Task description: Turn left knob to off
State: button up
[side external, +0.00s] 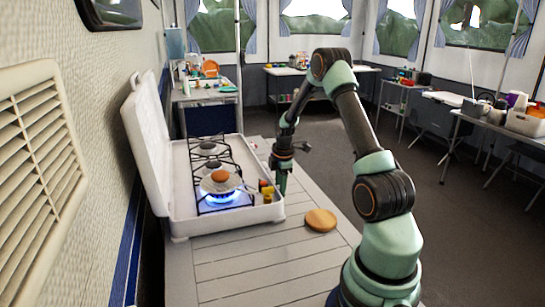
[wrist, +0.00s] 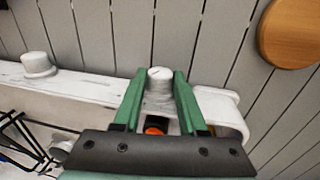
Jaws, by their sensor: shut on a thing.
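The white stove (side external: 185,222) stands with its lid (side external: 146,135) open. A blue flame (side external: 222,195) burns under the near burner's orange-brown round top. My gripper (side external: 282,188) reaches down at the stove's front edge, on the side toward the wooden board. In the wrist view, my gripper's (wrist: 159,74) green fingers are shut on a white knob (wrist: 160,88), the one nearer the stove's near end. A second white knob (wrist: 38,65) sits farther along the front, apart from the fingers. The held knob's exact angle is hard to tell.
A round wooden board (side external: 320,219) lies on the slatted table (side external: 270,262); it also shows in the wrist view (wrist: 292,32). Small red and yellow items (side external: 266,191) are beside my gripper. Black wire grates (side external: 207,150) cover the stove top. The near table is mostly clear.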

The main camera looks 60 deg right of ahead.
jog(key=shift+w+d+y, duration=0.1)
jog(key=shift+y, duration=0.2)
jog(key=shift+g+y, duration=0.7)
jog(key=shift+g, duration=0.3)
jog(key=shift+w+d, duration=0.1)
jog(key=shift+d+f+g+y, duration=0.1)
jog(key=shift+g+y, duration=0.7)
jog(key=o, duration=1.6)
